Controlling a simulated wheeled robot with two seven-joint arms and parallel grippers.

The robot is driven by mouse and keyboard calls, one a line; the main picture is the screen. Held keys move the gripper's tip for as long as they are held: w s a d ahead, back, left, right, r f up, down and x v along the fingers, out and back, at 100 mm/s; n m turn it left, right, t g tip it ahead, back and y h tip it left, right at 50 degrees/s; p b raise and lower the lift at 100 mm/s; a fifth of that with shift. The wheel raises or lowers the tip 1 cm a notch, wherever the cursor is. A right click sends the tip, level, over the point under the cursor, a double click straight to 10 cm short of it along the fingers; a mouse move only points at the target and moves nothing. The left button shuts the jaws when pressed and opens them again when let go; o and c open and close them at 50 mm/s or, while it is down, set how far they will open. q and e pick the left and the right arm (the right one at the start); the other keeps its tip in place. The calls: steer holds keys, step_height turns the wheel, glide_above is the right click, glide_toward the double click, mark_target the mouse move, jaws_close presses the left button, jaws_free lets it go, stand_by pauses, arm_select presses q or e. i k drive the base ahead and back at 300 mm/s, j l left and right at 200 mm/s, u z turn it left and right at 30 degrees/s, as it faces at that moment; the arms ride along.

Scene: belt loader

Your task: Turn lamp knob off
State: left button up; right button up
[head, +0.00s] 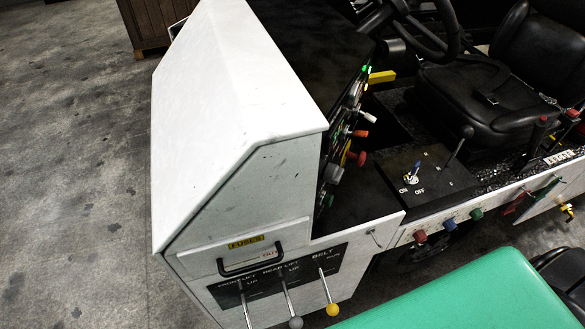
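A dark dashboard panel (326,172), seen nearly edge-on, carries several coloured knobs and lit green indicators. Its controls include a white knob (368,118), an orange-tipped knob (360,133) and a red knob (356,157). I cannot read a lamp label, so I cannot tell which control is the lamp knob or how it is set. Neither of my grippers shows in the head view.
The white dashboard housing (225,90) has several levers at its lower front, including a yellow-knobbed one (332,309). A steering wheel (440,40) and a black seat (480,95) lie behind the dashboard. Bare concrete floor (75,150) is open at left.

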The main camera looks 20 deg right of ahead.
mark_target(333, 174)
steer(key=l+u, duration=0.25)
steer(key=l, duration=0.2)
steer(key=k+l+u, duration=0.2)
steer(key=l, duration=0.25)
steer(key=l+u, duration=0.25)
steer(key=l, duration=0.25)
steer(key=k+l+u, duration=0.1)
steer(key=l+u, duration=0.15)
steer(key=l, duration=0.15)
steer(key=k+l+u, duration=0.25)
steer(key=l, duration=0.15)
steer(key=i, duration=0.05)
